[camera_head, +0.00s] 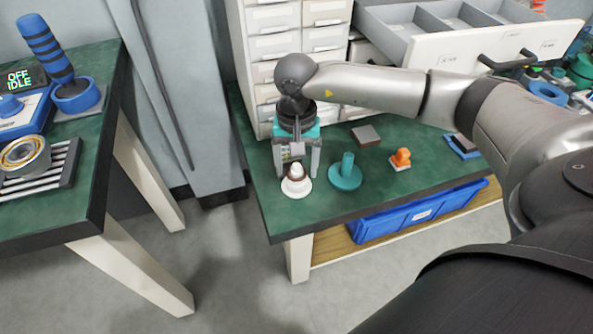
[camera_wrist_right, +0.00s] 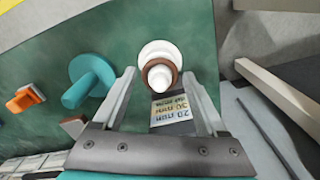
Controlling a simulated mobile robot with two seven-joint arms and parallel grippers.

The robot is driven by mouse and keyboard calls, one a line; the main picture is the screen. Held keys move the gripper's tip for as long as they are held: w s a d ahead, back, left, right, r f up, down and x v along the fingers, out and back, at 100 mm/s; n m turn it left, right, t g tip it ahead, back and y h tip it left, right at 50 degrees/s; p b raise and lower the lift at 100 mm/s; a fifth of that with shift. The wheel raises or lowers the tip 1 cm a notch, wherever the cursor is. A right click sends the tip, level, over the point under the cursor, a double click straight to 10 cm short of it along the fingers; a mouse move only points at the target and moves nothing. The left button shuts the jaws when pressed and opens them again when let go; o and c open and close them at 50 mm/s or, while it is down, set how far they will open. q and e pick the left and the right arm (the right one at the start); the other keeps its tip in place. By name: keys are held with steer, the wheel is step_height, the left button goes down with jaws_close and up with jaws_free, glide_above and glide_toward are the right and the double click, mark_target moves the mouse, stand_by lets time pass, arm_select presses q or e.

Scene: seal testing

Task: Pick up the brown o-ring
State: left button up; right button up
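The brown o-ring (camera_wrist_right: 147,72) sits around a white stepped peg on a round white base (camera_wrist_right: 148,51). In the head view the o-ring (camera_head: 297,178) and the white base (camera_head: 296,190) are near the table's front left edge. My right gripper (camera_head: 297,171) points down over the peg. In the right wrist view its fingers (camera_wrist_right: 160,74) are spread apart, with the peg and o-ring seen between and just past the tips. The gripper is empty. How far above the o-ring the tips are cannot be told. My left gripper is not in view.
A teal disc with a post (camera_head: 346,174) stands right of the white base. An orange part (camera_head: 400,158) and a brown block (camera_head: 365,135) lie farther right and back. White drawers (camera_head: 273,45) rise behind. A blue bin (camera_head: 415,214) is under the table.

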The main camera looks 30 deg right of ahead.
steer(key=c, duration=1.1)
steer(key=shift+r+p, duration=0.35)
steer(key=shift+p, duration=0.05)
step_height(320, 180, up, 8)
steer(key=p, duration=0.3)
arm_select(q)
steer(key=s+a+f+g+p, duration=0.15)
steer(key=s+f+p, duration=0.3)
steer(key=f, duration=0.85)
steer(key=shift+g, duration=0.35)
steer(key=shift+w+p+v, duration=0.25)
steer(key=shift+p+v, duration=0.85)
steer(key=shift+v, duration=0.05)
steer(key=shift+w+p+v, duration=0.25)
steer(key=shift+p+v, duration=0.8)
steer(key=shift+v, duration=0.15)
arm_select(e)
step_height(320, 180, up, 19)
